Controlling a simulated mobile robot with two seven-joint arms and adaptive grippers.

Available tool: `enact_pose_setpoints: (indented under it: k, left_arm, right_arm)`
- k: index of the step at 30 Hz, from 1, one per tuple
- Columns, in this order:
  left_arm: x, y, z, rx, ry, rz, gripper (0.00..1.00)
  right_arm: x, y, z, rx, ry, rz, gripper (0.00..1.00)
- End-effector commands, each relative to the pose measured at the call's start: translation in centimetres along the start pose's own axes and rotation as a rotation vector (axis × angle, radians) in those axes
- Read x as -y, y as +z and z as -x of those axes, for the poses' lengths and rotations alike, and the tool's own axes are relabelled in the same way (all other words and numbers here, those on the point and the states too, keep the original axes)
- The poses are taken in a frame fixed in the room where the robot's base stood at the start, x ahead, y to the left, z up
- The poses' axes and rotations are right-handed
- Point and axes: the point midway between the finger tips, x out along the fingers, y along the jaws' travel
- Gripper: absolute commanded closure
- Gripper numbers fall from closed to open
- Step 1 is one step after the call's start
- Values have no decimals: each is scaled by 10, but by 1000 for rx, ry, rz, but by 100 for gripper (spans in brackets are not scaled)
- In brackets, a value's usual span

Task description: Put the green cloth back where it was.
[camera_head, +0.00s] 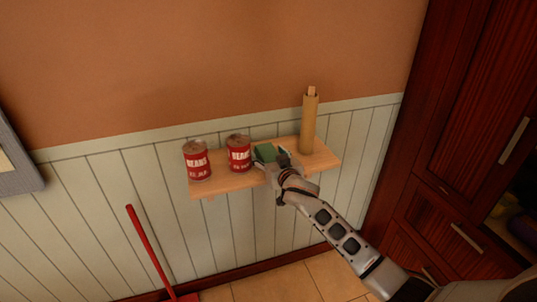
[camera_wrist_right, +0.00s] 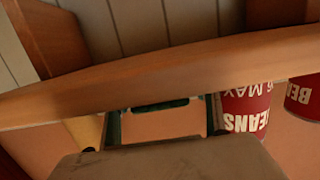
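The green cloth (camera_head: 265,152) shows as a small green block at the wooden shelf (camera_head: 225,183), between the right can and the cardboard tube. My right gripper (camera_head: 271,156) reaches the shelf's front edge from the lower right, its fingers around the cloth. In the wrist view the fingers (camera_wrist_right: 160,122) stand apart, with green strips (camera_wrist_right: 160,105) along and between them. Whether they press on the cloth, and whether it rests on the shelf, I cannot tell. My left gripper is not in view.
Two red bean cans (camera_head: 197,160) (camera_head: 239,154) stand on the shelf left of the cloth. An upright cardboard tube (camera_head: 309,125) stands to its right. A red-handled tool (camera_head: 150,252) leans below. A dark wooden cabinet (camera_head: 465,100) is at right.

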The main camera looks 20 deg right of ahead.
Motion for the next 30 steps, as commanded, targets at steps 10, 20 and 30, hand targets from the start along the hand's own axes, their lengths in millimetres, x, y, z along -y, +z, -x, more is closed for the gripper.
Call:
enact_pose_setpoints:
  k: [10,20,30]
  left_arm:
    - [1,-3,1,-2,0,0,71]
    - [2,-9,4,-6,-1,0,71]
    - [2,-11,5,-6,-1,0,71]
  right_arm:
    - [-1,-5,1,-1,1,1,39]
    - [0,-2,49,1,-1,-2,39]
    - [0,-2,107,1,0,-1,39]
